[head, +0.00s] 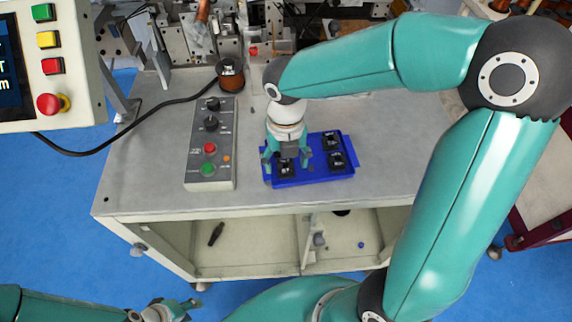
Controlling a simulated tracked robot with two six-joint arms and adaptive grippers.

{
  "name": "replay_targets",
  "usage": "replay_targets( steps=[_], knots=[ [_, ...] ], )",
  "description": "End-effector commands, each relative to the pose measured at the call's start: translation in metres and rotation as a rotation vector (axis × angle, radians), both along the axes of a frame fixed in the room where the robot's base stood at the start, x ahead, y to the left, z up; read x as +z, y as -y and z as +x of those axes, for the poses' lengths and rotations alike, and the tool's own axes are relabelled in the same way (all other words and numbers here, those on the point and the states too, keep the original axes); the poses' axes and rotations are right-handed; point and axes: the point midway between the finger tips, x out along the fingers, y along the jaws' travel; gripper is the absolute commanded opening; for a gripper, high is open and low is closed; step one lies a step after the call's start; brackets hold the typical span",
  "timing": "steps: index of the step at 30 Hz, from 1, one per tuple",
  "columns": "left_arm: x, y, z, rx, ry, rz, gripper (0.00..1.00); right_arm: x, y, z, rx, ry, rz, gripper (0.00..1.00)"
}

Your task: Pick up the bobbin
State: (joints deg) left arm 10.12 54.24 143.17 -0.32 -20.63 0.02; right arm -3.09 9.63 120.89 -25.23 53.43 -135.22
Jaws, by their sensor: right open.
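A blue tray (311,178) lies on the grey table and holds several small black bobbins. One bobbin (286,170) is at the tray's front left, a second (331,141) at the back, a third (337,160) at the right. My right gripper (286,160) points down over the left part of the tray, with its fingers spread on either side of the front left bobbin. It is open; I cannot tell whether the fingers touch that bobbin. The gripper hides the tray's back left part. My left gripper (168,311) is low at the bottom edge, away from the table.
A grey control box (211,165) with knobs and buttons stands left of the tray. A copper wire spool (231,72) and winder machinery (190,45) are at the back. A control panel (70,100) fills the upper left. The table right of the tray is clear.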

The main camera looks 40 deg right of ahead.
Motion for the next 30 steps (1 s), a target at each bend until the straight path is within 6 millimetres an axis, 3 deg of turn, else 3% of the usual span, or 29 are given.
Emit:
replay_targets(
  steps=[4,12,21,30],
  knots=[
    [0.001,0.000,0.000,0.000,0.000,0.000,0.40,-0.017,0.000,-0.001,-0.001,-0.002,0.000,0.69],
    [0.001,0.000,0.000,0.000,0.000,0.000,0.40,-0.020,0.001,0.000,-0.001,0.001,0.000,0.69],
    [0.001,0.000,0.000,0.000,0.000,0.000,0.40,-0.020,0.001,-0.001,-0.001,0.000,0.000,0.25],
    [0.001,0.000,0.000,0.000,0.000,0.000,0.40,-0.021,0.000,-0.001,-0.001,-0.001,0.000,0.22]
  ],
)
